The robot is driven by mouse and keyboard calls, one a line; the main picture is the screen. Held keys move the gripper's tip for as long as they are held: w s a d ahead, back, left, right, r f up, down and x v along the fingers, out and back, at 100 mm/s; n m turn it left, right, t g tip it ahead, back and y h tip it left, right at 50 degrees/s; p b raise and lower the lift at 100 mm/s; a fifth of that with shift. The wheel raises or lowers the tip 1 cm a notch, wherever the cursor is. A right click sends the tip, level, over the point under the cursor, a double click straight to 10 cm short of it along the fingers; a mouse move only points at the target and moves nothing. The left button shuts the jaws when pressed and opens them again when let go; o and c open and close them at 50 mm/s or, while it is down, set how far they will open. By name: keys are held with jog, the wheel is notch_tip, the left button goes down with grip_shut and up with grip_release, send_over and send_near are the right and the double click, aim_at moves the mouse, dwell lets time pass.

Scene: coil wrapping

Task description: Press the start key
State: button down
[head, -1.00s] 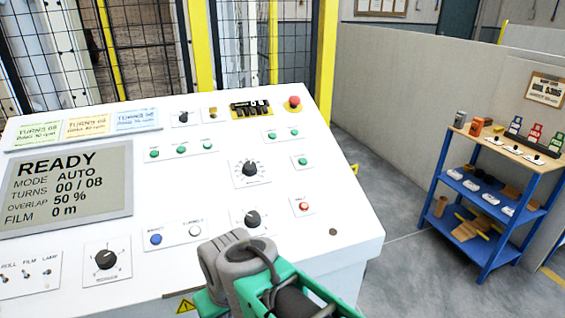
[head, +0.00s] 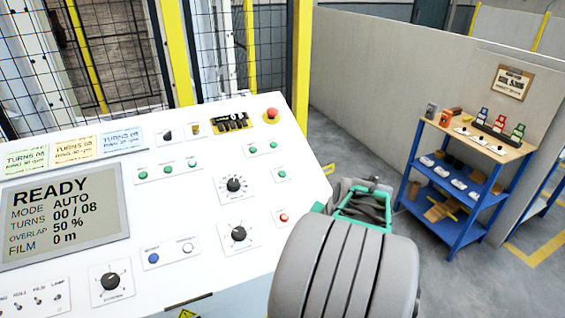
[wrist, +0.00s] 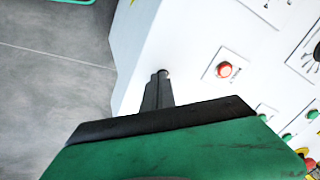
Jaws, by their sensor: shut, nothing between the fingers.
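The white control panel (head: 150,220) carries several green keys, such as one at its right side (head: 282,174); their labels are too small to read, so I cannot tell which is the start key. A red key (head: 284,217) sits below that green one and also shows in the wrist view (wrist: 225,70). Below left are a blue key (head: 153,258) and a white key (head: 187,248). The display (head: 62,215) reads READY, AUTO, turns 00 / 08. My gripper (wrist: 161,75) is shut and empty, over the panel's edge, left of the red key in the wrist view. My arm hides it in the head view.
A red mushroom button (head: 271,114) stands at the panel's top right corner, near a yellow post. Black rotary knobs (head: 233,184) stand between the keys. A blue shelf (head: 452,210) with small objects is at the right. Grey floor lies between it and the panel.

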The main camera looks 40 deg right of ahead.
aim_at(282, 174)
jog(key=w+d+r+m+t, duration=0.1)
jog(key=w+r, duration=0.1)
jog(key=w+d+r+m+t, duration=0.1)
jog(key=w+r+m, duration=0.1)
jog(key=w, duration=0.1)
jog(key=w+d+r+m+t+h, duration=0.1)
jog(key=w+r+m, duration=0.1)
jog(key=shift+w+d+r, duration=0.2)
jog(key=shift+d, duration=0.05)
jog(key=w+r+m, duration=0.1)
jog(key=w+r+m+t, duration=0.1)
jog(key=r, duration=0.1)
jog(key=w+r+m+t, duration=0.1)
jog(key=shift+w+d+r+m, duration=0.15)
jog(key=shift+w+d+m, duration=0.15)
jog(key=shift+d, duration=0.1)
jog(key=w+r+m+t, duration=0.3)
jog(key=w+r+m, duration=0.1)
jog(key=r, duration=0.3)
jog(key=shift+r+m+t, duration=0.4)
jog(key=shift+m, duration=0.3)
jog(key=shift+w, duration=0.1)
